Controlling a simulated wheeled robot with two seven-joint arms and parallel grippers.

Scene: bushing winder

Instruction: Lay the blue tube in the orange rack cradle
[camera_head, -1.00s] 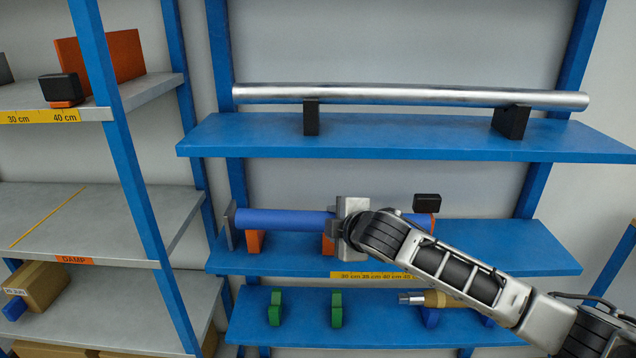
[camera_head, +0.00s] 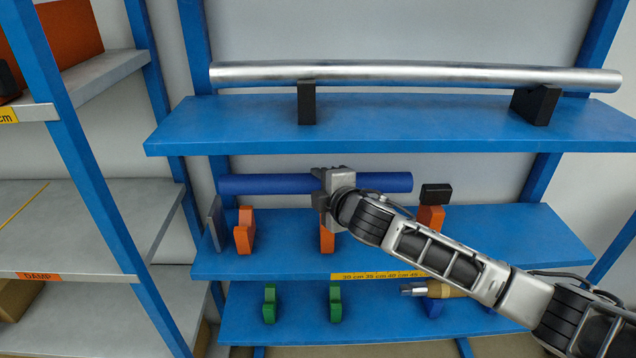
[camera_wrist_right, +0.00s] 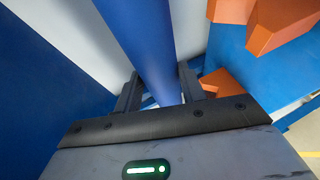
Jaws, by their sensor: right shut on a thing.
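The blue tube (camera_head: 265,184) is level, held above the middle blue shelf and clear of it. My right gripper (camera_head: 324,190) is shut on it near its middle; the wrist view shows the tube (camera_wrist_right: 140,35) running between the two fingers (camera_wrist_right: 160,85). The orange rack cradle has a left support (camera_head: 244,235), a middle support (camera_head: 327,240) partly behind my gripper, and a right support (camera_head: 431,218). The tube is above the left and middle supports, with a gap visible at the left one. Orange pieces (camera_wrist_right: 276,25) also show beside the tube in the wrist view. My left gripper is not in view.
A grey end plate (camera_head: 216,223) stands at the cradle's left end. A black block (camera_head: 436,194) sits on the right support. The upper shelf (camera_head: 400,125) carries a silver bar (camera_head: 420,73) on black blocks. Green holders (camera_head: 335,302) stand on the shelf below.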

